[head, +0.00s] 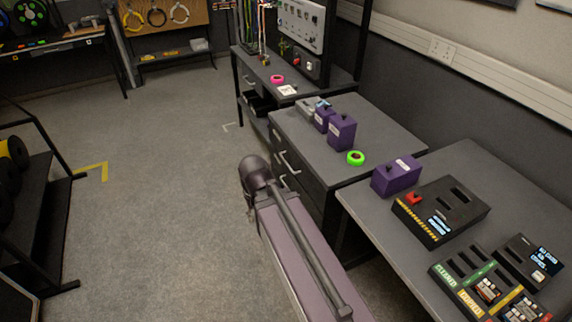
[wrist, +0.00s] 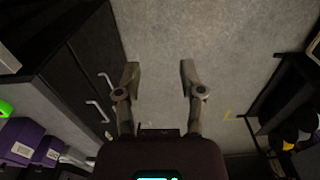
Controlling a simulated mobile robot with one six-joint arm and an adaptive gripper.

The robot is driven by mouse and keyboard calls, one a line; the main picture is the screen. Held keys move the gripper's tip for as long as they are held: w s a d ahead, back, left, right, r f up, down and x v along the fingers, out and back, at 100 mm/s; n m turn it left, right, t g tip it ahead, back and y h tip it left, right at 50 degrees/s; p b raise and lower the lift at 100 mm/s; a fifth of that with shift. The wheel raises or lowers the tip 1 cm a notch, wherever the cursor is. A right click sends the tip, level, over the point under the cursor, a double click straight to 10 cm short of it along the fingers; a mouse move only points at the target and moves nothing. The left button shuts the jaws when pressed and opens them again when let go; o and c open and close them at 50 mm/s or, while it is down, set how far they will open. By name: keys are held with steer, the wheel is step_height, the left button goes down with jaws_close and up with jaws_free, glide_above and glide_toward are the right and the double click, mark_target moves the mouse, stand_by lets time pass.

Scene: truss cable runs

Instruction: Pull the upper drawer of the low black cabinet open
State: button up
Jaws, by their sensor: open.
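The low black cabinet (head: 322,183) stands right of centre in the head view, with a grey top and pale bar handles on its front. The upper drawer's handle (head: 289,162) shows above a lower handle, partly behind my arm. The drawers look shut. In the wrist view the dark cabinet front (wrist: 82,65) is at the left, with bar handles (wrist: 97,110) on it. My gripper (wrist: 160,75) is open and empty over the floor, to the right of the handles and apart from them. My gripper is hidden in the head view.
Purple boxes (head: 341,131) and a green tape roll (head: 356,158) are on the cabinet top. A table with black devices (head: 440,211) stands at the right. A workbench (head: 262,78) is behind the cabinet. A dark rack (head: 50,200) is at the left. The floor between is clear.

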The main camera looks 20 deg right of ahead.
steer(key=w+d+f+t+h+b, duration=0.1)
steer(key=w+d+f+h+b, duration=0.2)
steer(key=w+d+f+b, duration=0.35)
steer(key=n+t+h+b, duration=0.5)
steer(key=h+b, duration=0.6)
steer(key=b, duration=1.9)
glide_toward(287, 163)
steer(key=s+a+m, duration=0.1)
steer(key=a, duration=0.2)
steer(key=shift+s+a+f+t, duration=0.15)
steer(key=shift+s+f+t, duration=0.05)
steer(key=shift+s+t, duration=0.1)
steer(key=shift+w, duration=0.1)
steer(key=b+x, duration=0.1)
steer(key=x, duration=0.6)
steer(key=b+x, duration=0.1)
steer(key=x, duration=0.6)
steer(key=shift+r+b, duration=0.25)
steer(key=shift+b, duration=0.1)
jaws_close()
